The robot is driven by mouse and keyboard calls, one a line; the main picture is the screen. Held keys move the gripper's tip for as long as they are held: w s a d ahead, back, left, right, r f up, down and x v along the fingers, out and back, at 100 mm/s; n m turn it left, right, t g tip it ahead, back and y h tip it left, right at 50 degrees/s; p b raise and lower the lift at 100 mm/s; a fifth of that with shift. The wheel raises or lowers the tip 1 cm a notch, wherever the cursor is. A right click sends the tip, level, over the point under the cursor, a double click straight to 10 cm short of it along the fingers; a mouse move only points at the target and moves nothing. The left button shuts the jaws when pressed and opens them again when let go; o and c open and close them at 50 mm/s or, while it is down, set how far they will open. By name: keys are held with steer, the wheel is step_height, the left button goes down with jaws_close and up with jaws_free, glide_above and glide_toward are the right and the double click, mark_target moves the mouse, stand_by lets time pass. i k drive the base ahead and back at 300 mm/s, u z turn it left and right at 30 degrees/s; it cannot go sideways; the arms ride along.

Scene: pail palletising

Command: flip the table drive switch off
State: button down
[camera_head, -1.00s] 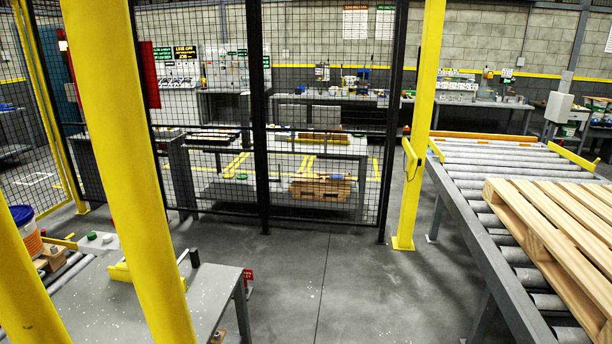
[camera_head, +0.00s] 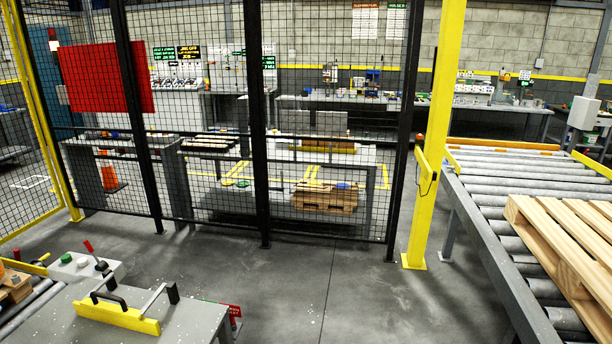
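A grey control box (camera_head: 88,266) sits at the left end of the grey table (camera_head: 190,322), at the lower left. It carries a green button (camera_head: 66,258), a small lever with a red handle (camera_head: 88,246) that stands up at a tilt, and a dark lever or knob (camera_head: 101,266). No label is readable, so I cannot tell which is the drive switch or its state. A yellow bar (camera_head: 118,316) with a black handle and a metal rod lies just in front of the box. My gripper is not in view.
A roller conveyor with a wooden pallet (camera_head: 570,240) stands at the right. A yellow post (camera_head: 438,150) stands beside it. Black mesh fencing (camera_head: 330,190) closes off the workbenches behind. The grey floor (camera_head: 290,290) between table and conveyor is clear.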

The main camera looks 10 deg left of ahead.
mark_target(102, 265)
steer(key=i, duration=1.7)
steer(key=u, duration=2.55)
